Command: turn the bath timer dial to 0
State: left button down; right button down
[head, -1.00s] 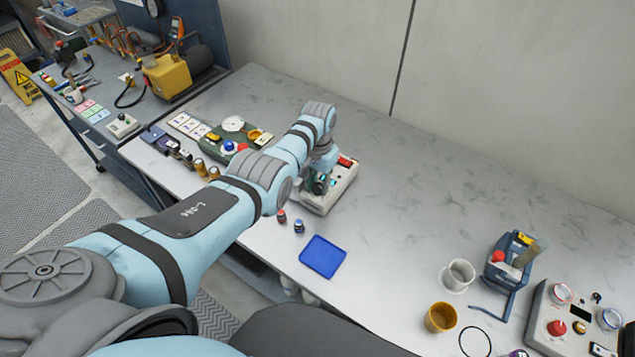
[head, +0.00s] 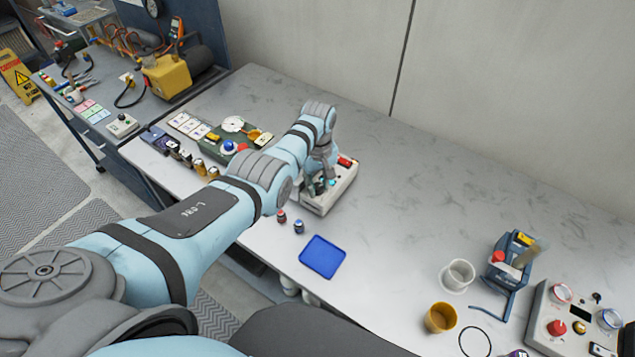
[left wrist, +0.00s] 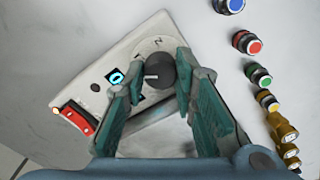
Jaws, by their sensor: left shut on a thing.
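The bath timer is a pale box (head: 345,187) on the bench in the head view, partly hidden by my left arm. In the left wrist view its face (left wrist: 75,85) carries a dark round dial knob (left wrist: 160,70) on a light ring with marks. My left gripper (head: 318,187) is over the box. In the left wrist view its green-padded fingers (left wrist: 163,78) are shut on the knob, one on each side. Most dial marks are hidden or too small to read. My right gripper is not in view.
Two small buttons (head: 298,227) and a blue tray (head: 322,257) are in front of the box. A green unit (head: 215,146) stands to its left. Cups (head: 457,277) and another control box (head: 543,311) are at the right. The bench behind is clear.

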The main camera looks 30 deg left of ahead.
aim_at(318, 186)
pick_arm(q)
jog(key=n, duration=0.6)
jog(key=shift+w+r, duration=0.1)
jog(key=shift+n, duration=0.3)
dwell(0.3)
jog(key=c, duration=1.3)
grip_release()
notch_tip(318, 186, up, 12)
